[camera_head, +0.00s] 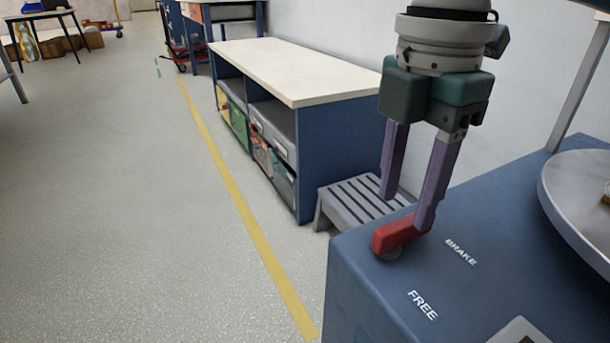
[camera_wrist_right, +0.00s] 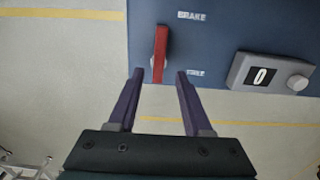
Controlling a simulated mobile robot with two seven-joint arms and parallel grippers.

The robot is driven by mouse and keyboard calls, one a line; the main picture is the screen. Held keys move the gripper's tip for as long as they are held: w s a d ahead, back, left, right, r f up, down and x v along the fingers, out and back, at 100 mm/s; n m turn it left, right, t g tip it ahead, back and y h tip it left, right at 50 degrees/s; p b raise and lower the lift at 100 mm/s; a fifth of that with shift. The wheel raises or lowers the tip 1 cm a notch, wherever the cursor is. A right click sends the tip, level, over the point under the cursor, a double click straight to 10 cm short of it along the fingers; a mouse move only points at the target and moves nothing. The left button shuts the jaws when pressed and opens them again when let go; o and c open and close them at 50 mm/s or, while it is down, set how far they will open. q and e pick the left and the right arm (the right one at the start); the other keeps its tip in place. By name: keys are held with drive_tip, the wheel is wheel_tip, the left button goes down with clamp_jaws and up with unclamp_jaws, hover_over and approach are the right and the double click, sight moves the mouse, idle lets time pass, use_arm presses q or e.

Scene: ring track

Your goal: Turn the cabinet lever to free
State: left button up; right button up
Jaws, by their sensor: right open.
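The red lever (camera_head: 395,237) sits on the corner of the blue cabinet (camera_head: 360,290), beside the white words BRAKE (camera_head: 461,251) and FREE (camera_head: 422,305). In the right wrist view the lever (camera_wrist_right: 160,48) runs from beside BRAKE (camera_wrist_right: 192,15) down to near FREE (camera_wrist_right: 195,72). My right gripper (camera_head: 408,208) is open above the cabinet, its purple fingers pointing down at the lever. In the right wrist view the gripper (camera_wrist_right: 160,73) has its fingertips either side of the lever's lower end, with gaps visible. One finger hides part of the lever in the head view. My left gripper is out of view.
A grey box with a 0 display and knob (camera_wrist_right: 272,72) is on the cabinet. A round grey disc (camera_head: 575,205) lies at the right. A grey slatted step (camera_head: 345,203) and a white-topped bench (camera_head: 290,70) stand behind. The floor at left is open.

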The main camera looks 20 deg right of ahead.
sight(398, 225)
wheel_tip(398, 225, down, 4)
drive_tip(key=shift+f+b, duration=0.1)
drive_tip(key=shift+b, duration=0.65)
drive_tip(key=shift+w, duration=0.1)
drive_tip(key=shift+c, duration=1.4)
clamp_jaws()
